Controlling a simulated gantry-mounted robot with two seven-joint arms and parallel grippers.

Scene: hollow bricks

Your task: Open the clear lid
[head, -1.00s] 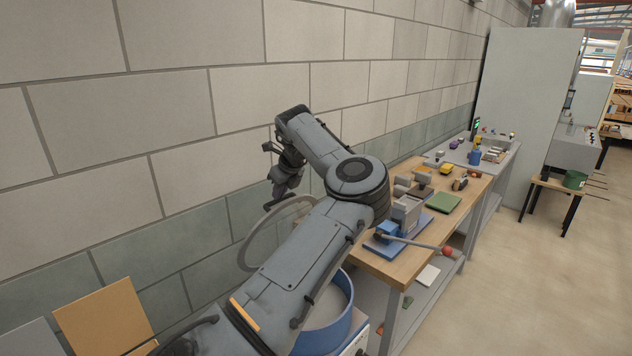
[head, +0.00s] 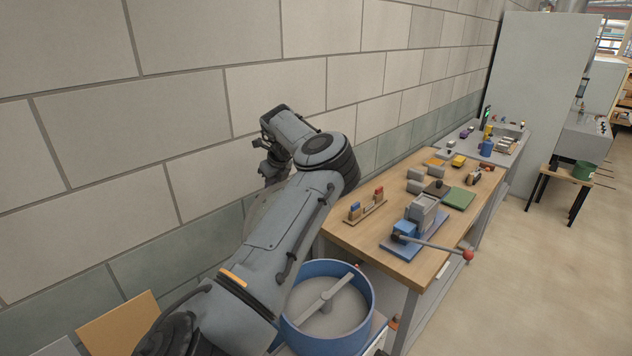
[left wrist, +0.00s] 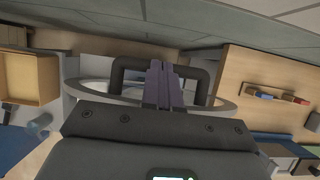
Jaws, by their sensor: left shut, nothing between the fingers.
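The clear lid (head: 262,207) is a round see-through disc with a grey rim. In the head view it stands steeply tilted near the wall, mostly hidden behind my left arm. Its rim (left wrist: 228,98) also shows in the left wrist view. A blue round tub (head: 290,325) with a grey paddle inside stands below, uncovered at its top. My left gripper (left wrist: 162,66) is shut and empty, its fingers in front of a dark loop that looks like the lid's handle. I cannot tell whether they touch it. The fingertips are hidden in the head view. My right gripper is not in view.
A wooden bench (head: 352,238) to the right holds a lever press (head: 420,225), small coloured pieces and a green plate (head: 458,198). A block wall rises close behind my left arm. A tan board (head: 118,325) stands at lower left.

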